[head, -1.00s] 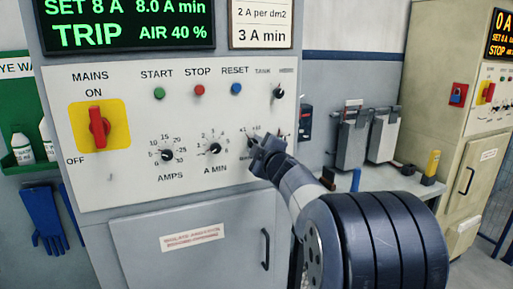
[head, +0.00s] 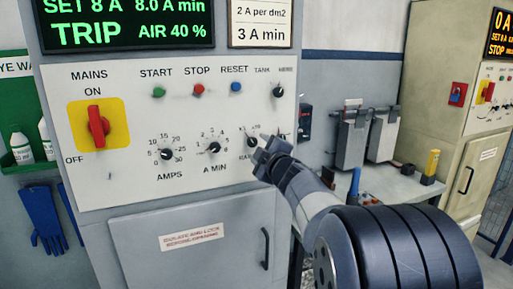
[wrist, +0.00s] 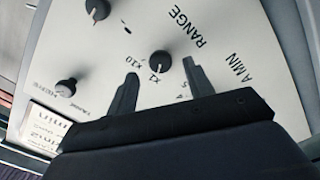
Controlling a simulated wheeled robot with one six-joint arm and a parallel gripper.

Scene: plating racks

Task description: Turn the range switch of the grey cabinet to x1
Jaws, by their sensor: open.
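The grey cabinet (head: 140,235) stands at the left with a white control panel. Its range switch (head: 252,142) is a small black knob at the panel's lower right; it also shows in the wrist view (wrist: 160,61). Its x1 and x10 marks show beside it, and its pale pointer mark appears to face x1, though it is small. My gripper (head: 266,151) is open, just lower right of the knob in the head view. In the wrist view the two fingers (wrist: 159,74) are apart and empty, with the knob beyond their tips. In the head view my gripper hides part of the RANGE label.
The A MIN knob (head: 214,149) and AMPS knob (head: 166,155) are left of the range switch. The TANK knob (head: 279,91) is above it. The red mains switch (head: 98,126) is farther left. A bench (head: 390,184) stands to the right.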

